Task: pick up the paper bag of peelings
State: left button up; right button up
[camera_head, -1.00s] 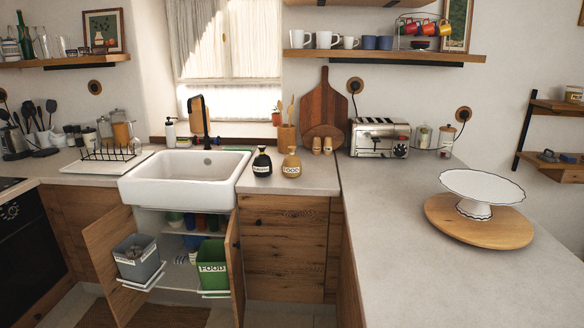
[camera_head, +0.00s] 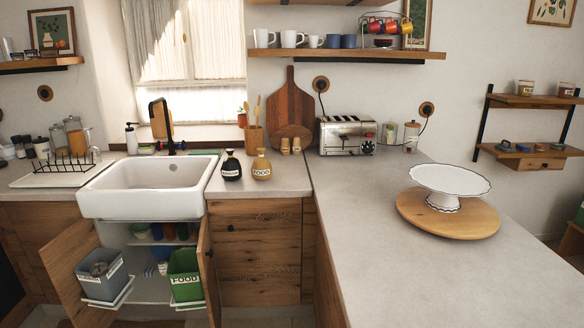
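I see no paper bag of peelings that I can make out. The cupboard under the sink stands open. On pull-out racks inside it are a grey bin (camera_head: 103,276) at left, with something grey and indistinct in it, and a green bin (camera_head: 185,276) labelled FOOD at right. The inside of the green bin is mostly hidden. Neither of my grippers is in view.
A dark bottle (camera_head: 231,167), a tan bottle (camera_head: 261,165) and a toaster (camera_head: 346,135) stand on the counter. A white cake stand (camera_head: 450,183) is on a round board (camera_head: 448,216). The front right counter is clear.

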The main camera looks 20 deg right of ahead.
aim_at(262, 169)
jog(key=i+j+z, duration=0.35)
jog(key=i+j, duration=0.2)
jog(key=i+j+z, duration=0.3)
jog(key=i+j, duration=0.8)
jog(key=j, duration=0.15)
jog(key=i+j, duration=1.05)
jog(key=j, duration=0.2)
jog(key=i+l+z, duration=0.05)
